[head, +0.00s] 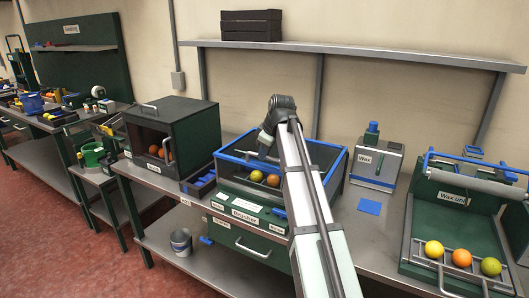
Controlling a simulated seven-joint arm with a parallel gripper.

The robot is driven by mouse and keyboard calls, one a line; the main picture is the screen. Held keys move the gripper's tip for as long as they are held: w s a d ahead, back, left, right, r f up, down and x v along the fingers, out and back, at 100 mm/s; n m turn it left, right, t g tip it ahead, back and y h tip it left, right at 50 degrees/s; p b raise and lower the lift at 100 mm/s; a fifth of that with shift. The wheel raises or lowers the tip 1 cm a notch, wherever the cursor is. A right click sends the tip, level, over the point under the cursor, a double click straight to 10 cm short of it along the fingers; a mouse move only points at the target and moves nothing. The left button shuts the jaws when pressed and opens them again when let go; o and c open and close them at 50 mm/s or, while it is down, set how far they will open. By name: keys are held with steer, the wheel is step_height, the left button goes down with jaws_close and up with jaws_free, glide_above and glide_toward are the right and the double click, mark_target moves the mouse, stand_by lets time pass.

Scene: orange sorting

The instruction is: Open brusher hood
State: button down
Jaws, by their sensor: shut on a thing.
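The brusher (246,208), a green box with a label on its front, stands on the bench at the middle. Its blue-framed hood (231,158) sits over the top; my arm covers part of it, so its exact tilt is hard to tell. A yellow fruit (257,176) and an orange one (273,180) show inside the front opening. My gripper (264,152) is at the hood, pointing down. It is shut on what looks like the hood's handle, though the fingertips are small and partly hidden.
A dark green box machine (176,130) stands left of the brusher. The wax container (376,164) stands right of it, with a blue pad (370,207) in front. The wax unit (460,225) with several fruits is at far right. A wall shelf (350,52) runs above.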

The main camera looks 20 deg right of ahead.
steer(key=shift+r, duration=0.1)
steer(key=w+d+r, duration=0.4)
steer(key=r, duration=0.3)
steer(key=w+d+r, duration=0.4)
steer(key=r, duration=0.4)
steer(key=w+d+r, duration=0.5)
steer(key=r, duration=0.2)
steer(key=w+d+r, duration=0.2)
steer(key=w+d, duration=0.5)
steer(key=d, duration=0.1)
steer(key=shift+w+d+r, duration=0.15)
steer(key=shift+w+r, duration=0.1)
steer(key=shift+w, duration=0.15)
steer(key=c, duration=1.4)
jaws_free()
steer(key=shift+o, duration=1.4)
steer(key=shift+r, duration=0.1)
steer(key=shift+w+r, duration=0.1)
